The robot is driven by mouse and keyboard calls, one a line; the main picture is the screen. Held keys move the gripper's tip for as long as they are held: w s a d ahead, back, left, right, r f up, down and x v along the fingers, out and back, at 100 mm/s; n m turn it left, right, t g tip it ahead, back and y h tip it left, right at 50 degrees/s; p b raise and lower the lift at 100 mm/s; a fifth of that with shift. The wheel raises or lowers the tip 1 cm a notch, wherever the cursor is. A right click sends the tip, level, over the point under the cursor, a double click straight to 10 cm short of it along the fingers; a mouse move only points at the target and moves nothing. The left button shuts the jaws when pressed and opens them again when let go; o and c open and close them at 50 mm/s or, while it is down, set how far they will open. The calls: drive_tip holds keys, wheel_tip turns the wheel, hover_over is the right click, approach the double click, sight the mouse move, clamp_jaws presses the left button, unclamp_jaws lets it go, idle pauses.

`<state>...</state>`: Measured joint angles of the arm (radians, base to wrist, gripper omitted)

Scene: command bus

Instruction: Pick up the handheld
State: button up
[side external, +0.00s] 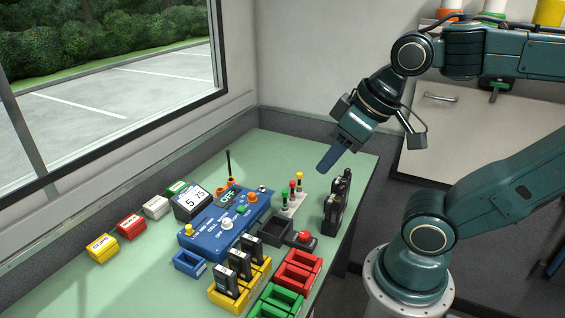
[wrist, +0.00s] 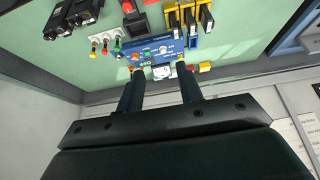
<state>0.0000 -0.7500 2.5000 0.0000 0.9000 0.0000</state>
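Black handhelds (side external: 337,208) stand upright close together near the table's right edge; they also show at the upper left of the wrist view (wrist: 84,13). Several more black handhelds (side external: 247,251) stand in the yellow holder (side external: 266,271), which shows at the top right of the wrist view (wrist: 168,20). I cannot tell which one the task means. My gripper (side external: 325,167) is raised above the table's far right part, above and apart from the right-hand handhelds. In the wrist view its two fingers (wrist: 160,73) are wide apart, with nothing between them.
A blue console (side external: 225,222) with knobs and a small display fills the middle of the table. Red trays (side external: 297,272), green trays (side external: 277,303) and a small blue tray (side external: 189,264) stand in front. Coloured blocks (side external: 131,227) line the window side. The table's far right corner is clear.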

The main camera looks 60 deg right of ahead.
drive_tip(key=shift+o, duration=0.2)
drive_tip(key=shift+o, duration=0.8)
drive_tip(key=w+d+f+m+g+y, duration=0.15)
drive_tip(key=w+d+m+g, duration=0.3)
drive_tip(key=d+m, duration=0.55)
drive_tip(key=s+d+f+m+g+y, duration=0.1)
drive_tip(key=d+f+m+y, duration=0.1)
drive_tip(key=d+f+m, duration=0.3)
drive_tip(key=s+d+f+m+y, duration=0.1)
drive_tip(key=s+d+m, duration=0.15)
drive_tip(key=d, duration=0.55)
drive_tip(key=shift+m, duration=0.25)
drive_tip(key=shift+w+x, duration=0.2)
drive_tip(key=shift+x, duration=1.9)
drive_tip(key=shift+w+x, duration=0.15)
drive_tip(key=shift+x, duration=1.9)
drive_tip(key=shift+a, duration=0.1)
